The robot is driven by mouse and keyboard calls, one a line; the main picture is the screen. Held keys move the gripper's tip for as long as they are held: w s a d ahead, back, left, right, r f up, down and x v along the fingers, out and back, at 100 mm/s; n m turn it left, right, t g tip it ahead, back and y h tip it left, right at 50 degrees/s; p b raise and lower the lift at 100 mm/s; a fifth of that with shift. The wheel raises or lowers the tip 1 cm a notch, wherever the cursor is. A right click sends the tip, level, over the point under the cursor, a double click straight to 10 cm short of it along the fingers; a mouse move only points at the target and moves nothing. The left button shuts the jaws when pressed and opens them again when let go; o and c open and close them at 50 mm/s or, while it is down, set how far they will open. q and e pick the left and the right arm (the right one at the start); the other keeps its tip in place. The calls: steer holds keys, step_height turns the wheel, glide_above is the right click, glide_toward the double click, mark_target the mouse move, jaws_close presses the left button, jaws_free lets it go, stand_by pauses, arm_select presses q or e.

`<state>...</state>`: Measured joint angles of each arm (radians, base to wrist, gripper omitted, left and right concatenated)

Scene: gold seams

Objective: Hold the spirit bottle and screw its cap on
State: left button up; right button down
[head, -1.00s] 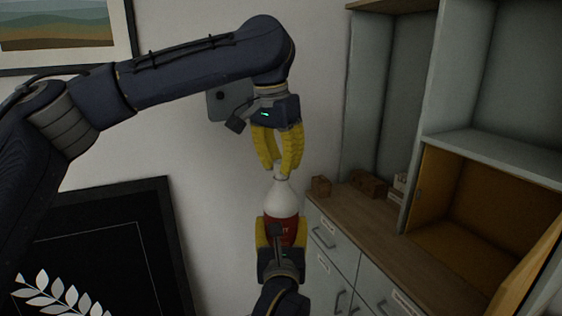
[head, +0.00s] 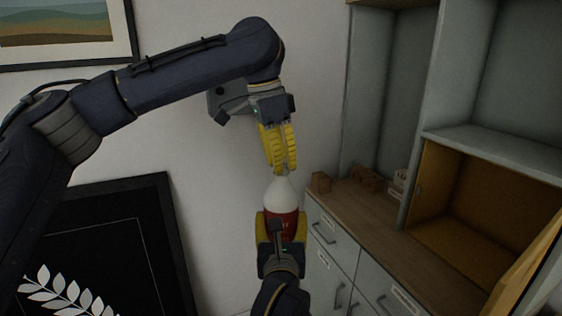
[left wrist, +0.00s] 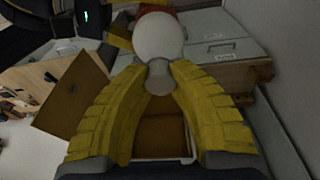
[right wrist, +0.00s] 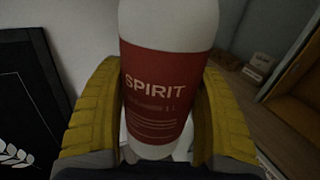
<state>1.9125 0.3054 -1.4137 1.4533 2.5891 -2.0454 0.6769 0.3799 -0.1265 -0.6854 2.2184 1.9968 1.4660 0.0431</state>
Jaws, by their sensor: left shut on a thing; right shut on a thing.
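The spirit bottle (head: 281,194) is white with a red label and stands upright in the air. Its label reads SPIRIT in the right wrist view (right wrist: 160,92). My right gripper (head: 281,228) is shut on the bottle's body from below, one yellow finger on each side. My left gripper (head: 281,170) points down above the bottle and is shut at the bottle's top. In the left wrist view, a pale grey round cap (left wrist: 159,76) sits between its fingertips, in line with the white bottle. The fingers hide the cap in the head view, and I cannot tell how far it is seated.
A wooden counter (head: 372,214) over grey drawers stands to the right, with small brown boxes (head: 367,179) at its back. An open orange-lined cabinet (head: 455,205) is farther right. A dark framed picture (head: 105,240) is at lower left. The air around the bottle is clear.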

arm_select(q)
steer(key=m, duration=0.4)
steer(key=shift+w+m+g, duration=0.1)
steer(key=shift+m+g, duration=0.3)
steer(key=m+g, duration=0.1)
steer(key=m, duration=0.3)
steer(key=shift+m, duration=0.3)
